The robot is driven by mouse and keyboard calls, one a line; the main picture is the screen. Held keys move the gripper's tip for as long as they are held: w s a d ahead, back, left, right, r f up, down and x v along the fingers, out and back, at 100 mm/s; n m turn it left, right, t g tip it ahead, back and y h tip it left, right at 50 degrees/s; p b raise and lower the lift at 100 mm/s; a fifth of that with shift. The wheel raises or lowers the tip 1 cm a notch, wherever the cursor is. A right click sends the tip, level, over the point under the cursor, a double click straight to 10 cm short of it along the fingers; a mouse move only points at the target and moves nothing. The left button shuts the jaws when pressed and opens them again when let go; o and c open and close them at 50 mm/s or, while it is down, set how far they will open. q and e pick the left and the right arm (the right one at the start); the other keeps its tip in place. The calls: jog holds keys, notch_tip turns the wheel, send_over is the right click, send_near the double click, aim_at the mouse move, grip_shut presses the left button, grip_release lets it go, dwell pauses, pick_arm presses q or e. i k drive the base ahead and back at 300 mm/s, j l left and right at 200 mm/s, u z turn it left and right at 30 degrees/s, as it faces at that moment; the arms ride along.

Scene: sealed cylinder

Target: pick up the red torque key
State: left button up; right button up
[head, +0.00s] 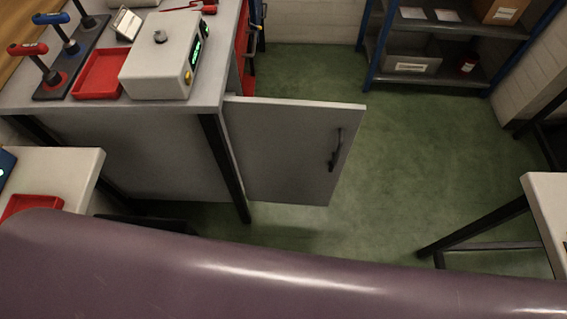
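The red torque key (28,49) has a red T-shaped handle on a dark shaft. It stands upright in the near end of a black rack (48,92) at the left of the grey workbench. The shaft's lower end is hidden in the rack. A blue-handled key (51,18) stands behind it, and a third dark shaft (82,10) stands farther back with its top cut off by the picture edge. Neither of my grippers is in view.
A red tray (98,75) and a grey box with a green display (160,55) stand right of the rack. A cabinet door (285,150) hangs open below the bench. Green floor (420,150) is clear. A large rounded purple surface (250,285) fills the bottom.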

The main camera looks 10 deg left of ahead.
aim_at(52, 77)
jog(key=u, duration=1.65)
